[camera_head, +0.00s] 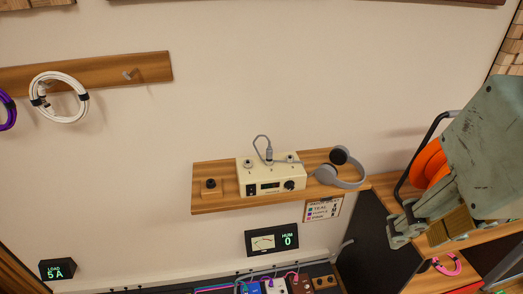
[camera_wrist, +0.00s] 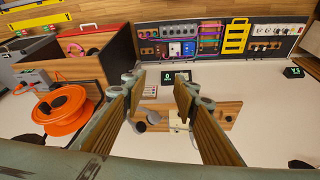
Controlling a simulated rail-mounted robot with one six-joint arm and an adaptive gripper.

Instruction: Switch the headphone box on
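The headphone box (camera_head: 271,174) is a cream unit on a wooden wall shelf (camera_head: 235,204). In the wrist view the box (camera_wrist: 179,117) shows beyond my fingers, partly hidden by the right one. My gripper (camera_head: 428,228) is well to the right of the box, apart from it. Its fingers (camera_wrist: 160,82) are spread, with nothing between them.
A wooden block with a black knob (camera_head: 210,188) sits left of the box. A HUM meter (camera_head: 272,240) hangs below the shelf, near a label card (camera_head: 323,208). An orange cable reel (camera_wrist: 66,112) is beside my gripper. The wall above the shelf is clear.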

